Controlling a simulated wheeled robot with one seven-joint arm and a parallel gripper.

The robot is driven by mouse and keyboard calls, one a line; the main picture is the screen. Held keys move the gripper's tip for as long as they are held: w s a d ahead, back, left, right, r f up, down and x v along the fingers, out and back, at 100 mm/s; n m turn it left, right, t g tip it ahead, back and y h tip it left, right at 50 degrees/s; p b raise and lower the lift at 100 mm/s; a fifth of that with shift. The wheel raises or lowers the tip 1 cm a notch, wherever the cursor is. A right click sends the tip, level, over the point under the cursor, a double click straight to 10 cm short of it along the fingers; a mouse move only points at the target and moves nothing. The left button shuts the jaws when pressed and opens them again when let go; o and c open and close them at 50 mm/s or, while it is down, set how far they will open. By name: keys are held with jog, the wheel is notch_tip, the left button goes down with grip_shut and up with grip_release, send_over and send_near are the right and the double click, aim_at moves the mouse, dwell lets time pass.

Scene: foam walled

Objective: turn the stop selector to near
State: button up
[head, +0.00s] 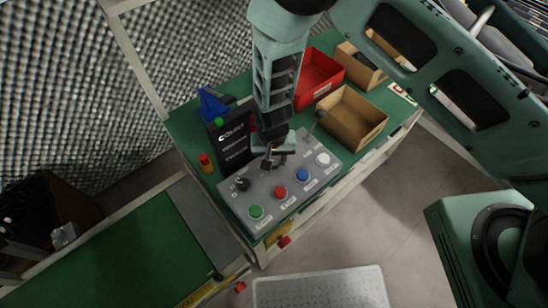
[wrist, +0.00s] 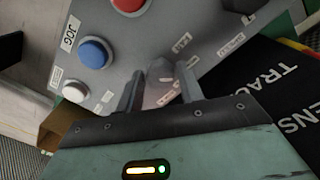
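A grey control panel (head: 262,207) lies on the green table, with buttons and selectors on its top face. My gripper (head: 271,158) is low over the panel's back middle part, and the selector there is mostly hidden by it in the head view. In the wrist view my gripper (wrist: 160,88) has its two fingers apart, one on each side of a pale grey knob (wrist: 160,84). I cannot tell whether either finger touches it. Small labels (wrist: 181,43) lie beyond the knob, too blurred to read. A black selector knob (head: 241,183) stands at the panel's left.
Green (head: 256,211), red (head: 280,192), blue (head: 302,174) and white (head: 323,158) buttons line the panel's front. A black box (head: 231,140) stands close behind. A red bin (head: 320,78) and a cardboard box (head: 352,118) stand to the back right.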

jog(key=shift+o, duration=0.9)
notch_tip(320, 180, up, 18)
jog(key=b, duration=0.1)
jog(key=shift+a+f, duration=0.2)
jog(key=shift+f, duration=0.05)
jog(key=s+d+r+n, duration=0.4)
jog(key=s+r, duration=0.3)
jog(key=s, duration=0.2)
jog(key=s+d+r+n+y, duration=0.1)
jog(key=s+d+r+n, duration=0.3)
jog(key=s+d+r, duration=0.2)
jog(key=s+r, duration=0.2)
jog(key=s, duration=0.1)
jog(key=shift+d+r, duration=0.25)
jog(key=shift+d, duration=0.15)
